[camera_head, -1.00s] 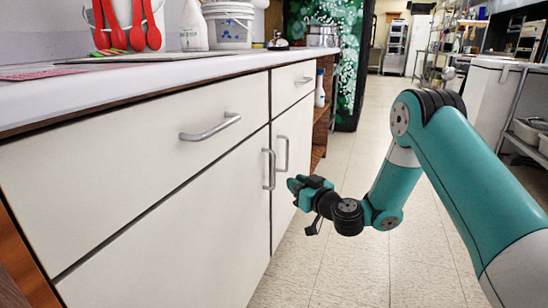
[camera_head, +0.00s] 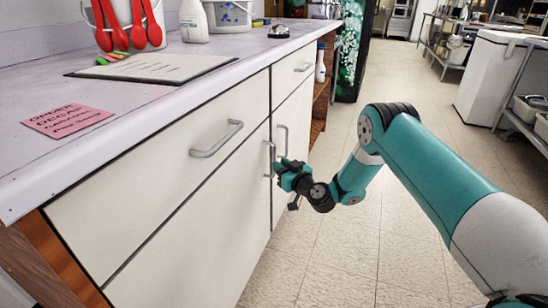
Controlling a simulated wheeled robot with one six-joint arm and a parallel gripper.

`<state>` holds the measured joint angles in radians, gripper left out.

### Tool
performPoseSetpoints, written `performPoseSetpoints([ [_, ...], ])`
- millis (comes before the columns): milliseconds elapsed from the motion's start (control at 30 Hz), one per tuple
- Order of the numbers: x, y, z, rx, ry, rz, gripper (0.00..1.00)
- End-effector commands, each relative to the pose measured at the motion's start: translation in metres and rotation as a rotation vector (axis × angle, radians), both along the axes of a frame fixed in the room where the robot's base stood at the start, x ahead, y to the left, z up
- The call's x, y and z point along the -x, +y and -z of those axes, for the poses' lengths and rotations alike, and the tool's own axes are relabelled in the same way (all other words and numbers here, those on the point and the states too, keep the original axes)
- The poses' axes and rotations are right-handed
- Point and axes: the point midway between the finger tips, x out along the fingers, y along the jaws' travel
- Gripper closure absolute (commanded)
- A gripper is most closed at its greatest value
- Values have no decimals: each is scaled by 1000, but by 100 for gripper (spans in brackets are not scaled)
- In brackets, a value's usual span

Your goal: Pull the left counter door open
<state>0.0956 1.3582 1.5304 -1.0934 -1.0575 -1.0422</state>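The white left counter door (camera_head: 205,235) is below a drawer front and looks shut. Its upright metal handle (camera_head: 270,158) is near the door's right edge. The right door (camera_head: 294,135) is beside it, with its own handle (camera_head: 284,141), and also looks shut. My gripper (camera_head: 281,170) is at the left door's handle, at the handle's lower part, on its right side. Its fingers are small and dark here, so I cannot tell whether they are around the handle or touching it, or whether they are open.
Above the doors are drawer fronts with a handle (camera_head: 217,139). The countertop (camera_head: 120,97) holds a pink card (camera_head: 67,120), a clipboard-like sheet (camera_head: 155,67), a bucket of red spoons (camera_head: 128,25) and a white bottle (camera_head: 193,22).

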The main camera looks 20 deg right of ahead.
Motion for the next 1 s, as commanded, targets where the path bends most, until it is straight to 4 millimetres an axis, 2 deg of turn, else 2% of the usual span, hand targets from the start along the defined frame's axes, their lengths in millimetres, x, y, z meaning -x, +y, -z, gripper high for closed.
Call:
performPoseSetpoints([
  [100,-17,6,-2,1,-5,1,78],
  [300,-36,14,0,1,-1,0,78],
  [700,-42,15,-1,-2,1,3,78],
  [800,-41,15,-1,-1,0,3,100],
  [1000,-41,15,-1,-1,0,3,100],
])
